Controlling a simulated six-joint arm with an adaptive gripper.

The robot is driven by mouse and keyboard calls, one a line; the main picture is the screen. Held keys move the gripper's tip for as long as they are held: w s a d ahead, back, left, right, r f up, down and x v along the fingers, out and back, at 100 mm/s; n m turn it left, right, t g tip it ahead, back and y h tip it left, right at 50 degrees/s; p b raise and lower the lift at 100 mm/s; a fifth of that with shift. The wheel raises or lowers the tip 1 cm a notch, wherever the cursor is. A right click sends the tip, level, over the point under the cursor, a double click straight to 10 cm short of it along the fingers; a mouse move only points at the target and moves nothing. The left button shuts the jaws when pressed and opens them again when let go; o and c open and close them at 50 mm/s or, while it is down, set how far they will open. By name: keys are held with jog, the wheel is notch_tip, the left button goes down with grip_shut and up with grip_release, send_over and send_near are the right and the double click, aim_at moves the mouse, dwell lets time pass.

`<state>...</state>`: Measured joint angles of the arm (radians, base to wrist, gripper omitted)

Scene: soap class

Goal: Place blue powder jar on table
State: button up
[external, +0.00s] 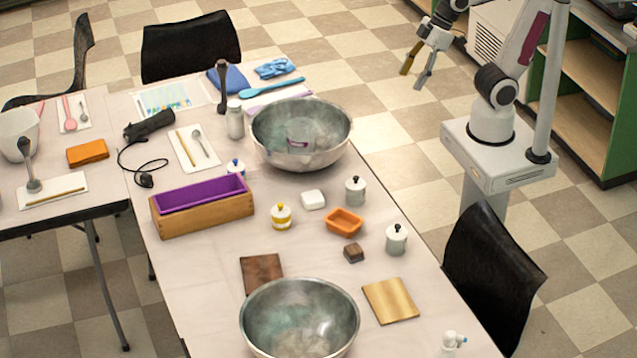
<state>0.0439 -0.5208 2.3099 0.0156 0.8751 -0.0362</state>
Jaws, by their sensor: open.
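A small jar with blue colouring (235,168), which looks like the blue powder jar, stands on the table (205,275) behind the wooden box with the purple liner; its lower part is partly hidden by the box. My gripper (414,79) hangs over the floor beyond the table's right edge, well away from the jar. Its two fingers are apart, pointing down, with nothing between them.
Two metal bowls (301,132) (300,318), the purple-lined wooden box (202,207), a yellow-marked jar (281,217), grey jars (355,190) (396,239) and an orange tray (345,222) stand on the table. A chair (490,275) is at the right edge. The left-front tabletop is clear.

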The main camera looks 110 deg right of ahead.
jog(key=s+a+f, duration=0.1)
jog(key=s+f, duration=0.2)
jog(key=s, duration=0.4)
jog(key=shift+s, duration=0.15)
